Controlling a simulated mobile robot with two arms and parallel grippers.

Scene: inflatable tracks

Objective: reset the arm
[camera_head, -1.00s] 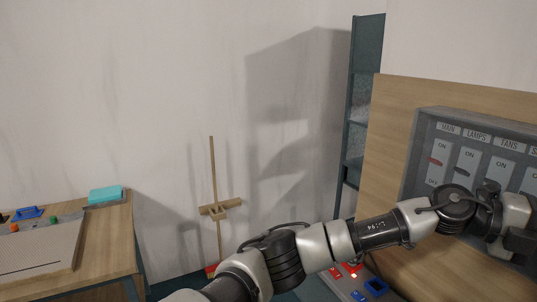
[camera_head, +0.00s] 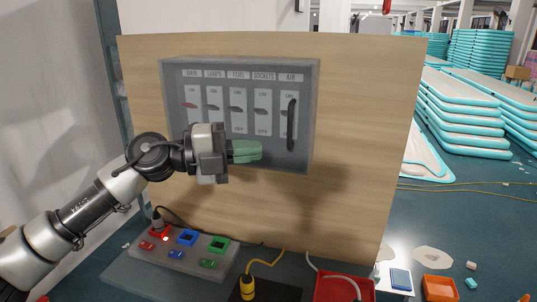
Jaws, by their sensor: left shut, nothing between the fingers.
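My left arm comes in from the lower left and reaches across the front of a grey switch panel. My left gripper (camera_head: 246,151) has green fingers that are closed together with nothing between them. It is in front of the lower middle of the switch panel (camera_head: 310,80), left of the black handle (camera_head: 292,124) under the AIR label. The panel has several labelled switches and is fixed to an upright wooden board (camera_head: 380,130). Whether the fingers touch the panel cannot be told. My right gripper is not in view.
Below the board, a grey block (camera_head: 175,259) holds red, blue and green sockets and plugs. A yellow plug (camera_head: 247,287), a red tray (camera_head: 345,290) and an orange bin (camera_head: 440,288) are along the front. Stacked inflatable tracks (camera_head: 460,110) stand at the back right.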

